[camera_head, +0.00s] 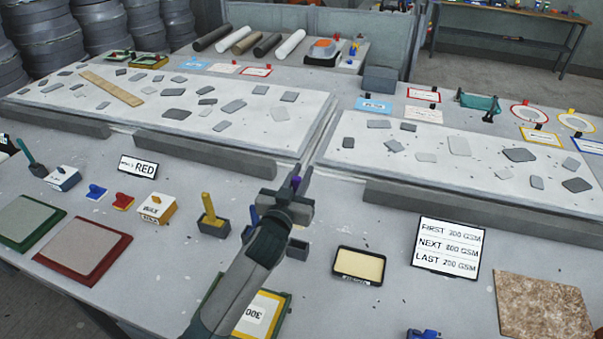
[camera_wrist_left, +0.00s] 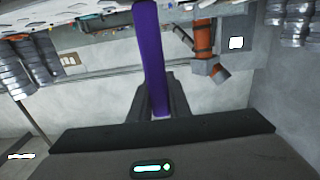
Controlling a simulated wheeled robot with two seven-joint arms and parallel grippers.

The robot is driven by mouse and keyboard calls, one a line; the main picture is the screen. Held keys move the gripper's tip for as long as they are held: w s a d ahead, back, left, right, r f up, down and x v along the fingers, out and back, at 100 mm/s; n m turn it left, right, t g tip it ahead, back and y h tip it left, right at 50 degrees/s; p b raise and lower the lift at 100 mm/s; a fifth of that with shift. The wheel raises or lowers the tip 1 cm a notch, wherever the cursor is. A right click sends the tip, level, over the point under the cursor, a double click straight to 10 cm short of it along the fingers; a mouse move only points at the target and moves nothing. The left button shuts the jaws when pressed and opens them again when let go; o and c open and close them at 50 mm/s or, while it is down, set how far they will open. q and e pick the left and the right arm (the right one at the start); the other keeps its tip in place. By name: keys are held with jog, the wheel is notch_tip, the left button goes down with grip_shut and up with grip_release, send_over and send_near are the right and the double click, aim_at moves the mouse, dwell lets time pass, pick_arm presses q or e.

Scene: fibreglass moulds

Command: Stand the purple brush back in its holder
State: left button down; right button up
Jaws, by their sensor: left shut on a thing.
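The purple brush (camera_head: 296,184) shows only as a small patch between the fingers of my left gripper (camera_head: 300,175) in the head view. In the left wrist view the brush (camera_wrist_left: 150,50) is a long purple bar running up from between the two dark fingers. My left gripper is shut on it, held above the table. A small dark grey holder (camera_head: 298,250) stands on the table just right of my left forearm, lower in the picture than the gripper; no brush shows in it. My right gripper is not in view.
A yellow brush stands in a grey holder (camera_head: 213,226) to the left. A blue-handled brush (camera_head: 253,215) is partly hidden by my arm. A framed cream pad (camera_head: 359,265) and a black-edged sign (camera_head: 447,248) lie right. Grey bars (camera_head: 205,154) edge the mould slabs behind.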

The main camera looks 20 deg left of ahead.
pick_arm(q)
notch_tip(320, 180, down, 12)
jog(key=b, duration=0.8)
jog(key=shift+r, duration=0.2)
dwell(0.7)
jog(key=shift+f, duration=0.5)
dwell(0.6)
jog(key=c, duration=1.6)
grip_release()
